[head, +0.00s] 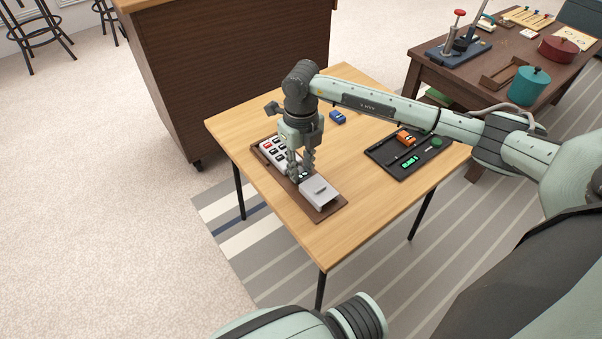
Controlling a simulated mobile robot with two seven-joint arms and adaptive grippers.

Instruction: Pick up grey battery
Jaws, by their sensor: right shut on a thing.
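My right gripper (302,174) points down over the brown tray on the wooden table. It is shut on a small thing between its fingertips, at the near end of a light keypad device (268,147). That thing is mostly hidden by the fingers; I take it to be the grey battery but cannot make out its colour or shape. Whether it is clear of the device, I cannot tell. A pale grey block or cover (319,191) lies on the tray just to the right and nearer. My left gripper is out of view.
The brown tray (325,214) lies on the small table (300,241). A dark tray (407,172) holds an orange item (405,138) and a green-lit display (409,163). A blue item (337,117) lies behind my gripper. A tall brown cabinet (235,70) stands behind. The table's near part is clear.

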